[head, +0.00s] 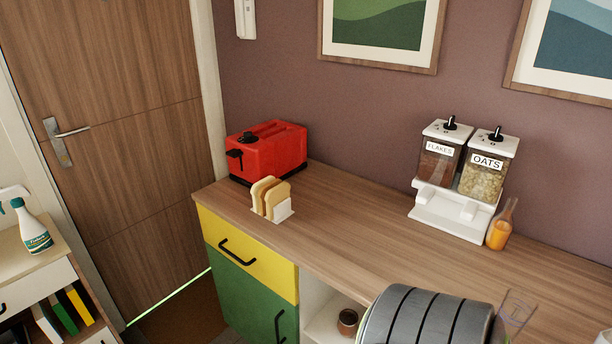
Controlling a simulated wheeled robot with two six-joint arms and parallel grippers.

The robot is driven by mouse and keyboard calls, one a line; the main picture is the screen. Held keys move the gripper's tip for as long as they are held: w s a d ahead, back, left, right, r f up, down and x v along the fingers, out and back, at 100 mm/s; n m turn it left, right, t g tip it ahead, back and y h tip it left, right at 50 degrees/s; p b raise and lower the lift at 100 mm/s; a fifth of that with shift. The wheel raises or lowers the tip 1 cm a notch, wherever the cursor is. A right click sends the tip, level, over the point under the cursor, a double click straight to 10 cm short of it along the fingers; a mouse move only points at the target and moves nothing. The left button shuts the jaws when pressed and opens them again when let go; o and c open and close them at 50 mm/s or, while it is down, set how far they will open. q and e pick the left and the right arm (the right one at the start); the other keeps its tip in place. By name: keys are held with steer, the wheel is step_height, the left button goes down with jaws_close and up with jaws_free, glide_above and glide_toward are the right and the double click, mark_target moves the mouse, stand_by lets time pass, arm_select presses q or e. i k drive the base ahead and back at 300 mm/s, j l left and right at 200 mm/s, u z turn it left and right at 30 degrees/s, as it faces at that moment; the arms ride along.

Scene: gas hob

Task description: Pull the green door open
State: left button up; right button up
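The green door (245,296) is the lower front of the wooden-topped counter, below a yellow drawer front (246,258). It looks shut, flush under the drawer. Its black upright bar handle (279,326) sits near its right edge, and the lower part of the door and handle is cut off by the bottom of the head view. Neither of my grippers shows in this view.
An open white shelf space (325,318) with a brown jar (347,321) lies right of the door. A dark grey ribbed rounded thing (425,317) fills the bottom right. A toaster (267,152) and toast rack (284,213) stand above. A low shelf unit (40,280) stands left.

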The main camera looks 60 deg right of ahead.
mark_target(254, 311)
steer(key=z, duration=1.4)
